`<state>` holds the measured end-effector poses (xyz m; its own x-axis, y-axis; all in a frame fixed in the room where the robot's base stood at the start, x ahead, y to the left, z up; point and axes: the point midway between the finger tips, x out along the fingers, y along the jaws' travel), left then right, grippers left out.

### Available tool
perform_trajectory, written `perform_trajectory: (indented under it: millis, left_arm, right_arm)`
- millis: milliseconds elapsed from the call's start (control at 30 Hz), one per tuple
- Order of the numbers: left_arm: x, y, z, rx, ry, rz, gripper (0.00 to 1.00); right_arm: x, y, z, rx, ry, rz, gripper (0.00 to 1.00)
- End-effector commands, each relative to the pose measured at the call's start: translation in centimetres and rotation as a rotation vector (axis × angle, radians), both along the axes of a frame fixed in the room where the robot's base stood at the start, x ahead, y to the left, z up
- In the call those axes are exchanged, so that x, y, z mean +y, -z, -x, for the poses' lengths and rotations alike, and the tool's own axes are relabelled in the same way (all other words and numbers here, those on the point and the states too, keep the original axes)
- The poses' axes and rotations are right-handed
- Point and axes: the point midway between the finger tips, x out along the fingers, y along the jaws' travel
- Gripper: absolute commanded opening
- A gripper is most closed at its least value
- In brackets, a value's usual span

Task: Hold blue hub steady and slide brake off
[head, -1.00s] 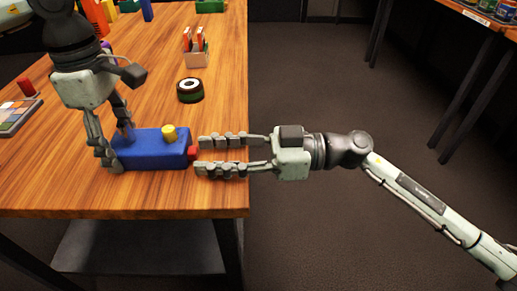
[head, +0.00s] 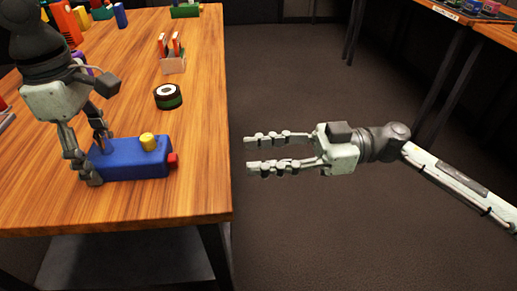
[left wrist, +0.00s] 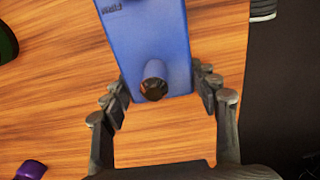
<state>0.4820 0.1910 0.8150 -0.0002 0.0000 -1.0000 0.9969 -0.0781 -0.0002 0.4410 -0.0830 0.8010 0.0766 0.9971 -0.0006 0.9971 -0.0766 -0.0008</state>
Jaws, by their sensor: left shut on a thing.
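The blue hub (head: 125,160) lies on the wooden table near its right edge. It has a yellow knob (head: 148,142) on top and a red piece (head: 173,160) at its right end. My left gripper (head: 95,155) is shut on the left end of the hub, one finger on each side. The left wrist view shows the hub (left wrist: 150,40) between the fingers, with a round blue post (left wrist: 154,80) standing up from it. My right gripper (head: 248,154) is open and empty, beyond the table edge, right of the red piece and apart from it. Which part is the brake is unclear.
Several coloured objects stand at the back left. The floor right of the table is clear around my right arm.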

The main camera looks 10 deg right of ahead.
Motion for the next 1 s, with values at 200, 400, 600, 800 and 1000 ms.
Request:
perform_trajectory:
  millis: [200, 400, 600, 800, 1000]
  left_arm:
    - [0.0, 0.0, 0.0, 0.0, 0.0, 0.0, 0.78]
    - [0.0, 0.0, 0.0, 0.0, -0.001, 0.0, 0.84]
    - [0.0, -0.2, 0.0, -0.001, -0.001, 0.0, 0.84]
    - [-0.1, -2.9, -0.1, -0.004, 0.0, 0.002, 0.84]
    - [-0.1, -7.3, -0.1, -0.004, 0.0, 0.002, 0.84]
  right_arm:
    - [0.0, 0.0, 0.0, 0.0, 0.0, 0.0, 0.4]
    - [0.0, 0.0, 0.0, 0.0, 0.0, 0.0, 0.4]
    - [0.0, 0.0, 0.0, 0.0, 0.0, 0.0, 0.4]
    - [0.0, 0.0, 0.0, 0.0, 0.0, 0.0, 0.4]
    - [0.0, 0.0, 0.0, 0.0, 0.0, 0.0, 0.4]
